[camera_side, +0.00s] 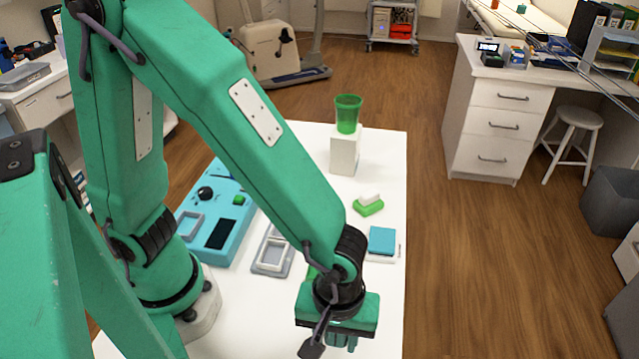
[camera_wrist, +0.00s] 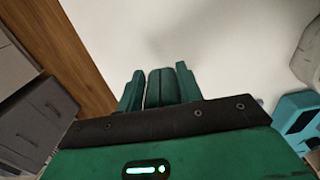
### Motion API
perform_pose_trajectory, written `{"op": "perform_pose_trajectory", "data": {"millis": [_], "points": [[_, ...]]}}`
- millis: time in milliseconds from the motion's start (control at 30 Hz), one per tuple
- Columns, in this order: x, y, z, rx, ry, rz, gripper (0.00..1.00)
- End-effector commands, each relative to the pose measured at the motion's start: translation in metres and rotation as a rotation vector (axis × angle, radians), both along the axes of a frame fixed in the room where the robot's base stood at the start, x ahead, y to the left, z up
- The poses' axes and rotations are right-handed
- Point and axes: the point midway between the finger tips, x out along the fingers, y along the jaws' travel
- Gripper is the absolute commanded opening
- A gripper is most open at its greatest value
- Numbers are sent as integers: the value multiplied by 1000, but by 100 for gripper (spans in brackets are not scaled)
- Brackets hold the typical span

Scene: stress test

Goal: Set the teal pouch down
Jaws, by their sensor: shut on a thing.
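My gripper (camera_side: 340,342) is low in the side view, over the near right part of the white table (camera_side: 385,310). In the wrist view my gripper (camera_wrist: 158,88) is shut on the teal pouch (camera_wrist: 160,90), a dark teal piece squeezed between the two green fingers. Only a narrow part of the pouch shows; the gripper body hides the rest. In the side view the pouch is hard to tell from the fingers. The white surface shows beyond the fingertips, but I cannot tell whether the pouch touches it.
A green cup (camera_side: 348,113) stands on a white block (camera_side: 345,152). A green dish (camera_side: 368,208) with a white piece and a blue square (camera_side: 382,240) lie beyond my gripper. A blue device (camera_side: 216,225) and a grey frame (camera_side: 271,256) are left. The table's right edge is close.

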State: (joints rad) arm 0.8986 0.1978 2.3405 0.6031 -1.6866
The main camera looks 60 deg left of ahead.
Motion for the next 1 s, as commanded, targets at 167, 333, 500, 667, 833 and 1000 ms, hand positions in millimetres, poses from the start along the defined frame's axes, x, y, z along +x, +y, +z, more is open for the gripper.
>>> {"op": "perform_pose_trajectory", "data": {"millis": [167,333,500,667,833,1000], "points": [[0,0,-15,2,2,0,12],[0,0,-29,2,2,0,12],[0,0,-33,0,0,0,12],[0,0,-32,0,0,0,12],[0,0,-35,1,1,0,12],[0,0,-36,1,1,0,58]]}}
